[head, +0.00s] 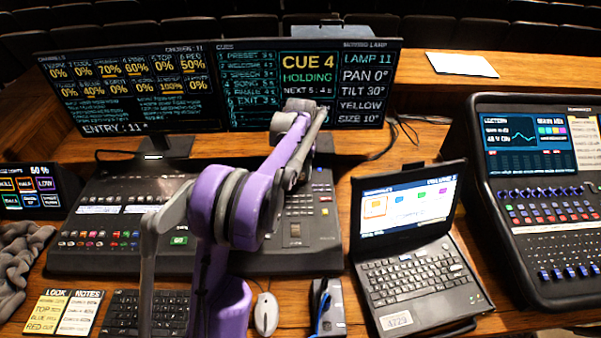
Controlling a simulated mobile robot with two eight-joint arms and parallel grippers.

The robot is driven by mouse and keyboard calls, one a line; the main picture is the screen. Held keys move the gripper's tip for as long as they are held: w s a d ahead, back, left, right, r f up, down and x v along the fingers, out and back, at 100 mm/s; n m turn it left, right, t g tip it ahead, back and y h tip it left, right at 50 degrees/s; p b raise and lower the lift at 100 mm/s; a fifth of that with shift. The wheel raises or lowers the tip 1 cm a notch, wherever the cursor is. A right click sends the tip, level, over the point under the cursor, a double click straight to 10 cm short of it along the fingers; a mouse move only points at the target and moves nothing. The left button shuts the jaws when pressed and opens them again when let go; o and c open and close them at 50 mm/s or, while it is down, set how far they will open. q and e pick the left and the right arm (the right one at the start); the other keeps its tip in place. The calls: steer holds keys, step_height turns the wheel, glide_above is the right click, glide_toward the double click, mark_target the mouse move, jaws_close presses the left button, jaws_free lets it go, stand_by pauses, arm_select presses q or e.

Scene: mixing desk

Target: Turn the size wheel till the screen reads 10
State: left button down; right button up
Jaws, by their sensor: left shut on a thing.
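The right-hand screen (366,85) shows a lamp readout, with "SIZE 10°" on its bottom line. The control desk (320,215) stands below the screens, with keys, faders and small displays. My left arm, purple and grey, reaches across its middle. My left gripper (290,178) is low over the right part of the desk, shut on the size wheel. The wheel and the fingertips are largely hidden by the arm, so I cannot see the exact contact. My right gripper is not in view.
A laptop (412,275) and a sound mixer (550,210) stand to the right. A mouse (266,314), a keyboard (165,314) and note cards (62,312) lie in front. A grey cloth (20,262) lies at left. A white paper (460,64) lies on the back ledge.

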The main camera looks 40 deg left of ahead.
mark_target(301, 176)
arm_select(q)
steer(key=shift+c, duration=2.2)
jaws_free()
step_height(301, 176, up, 11)
steer(key=shift+f, duration=0.1)
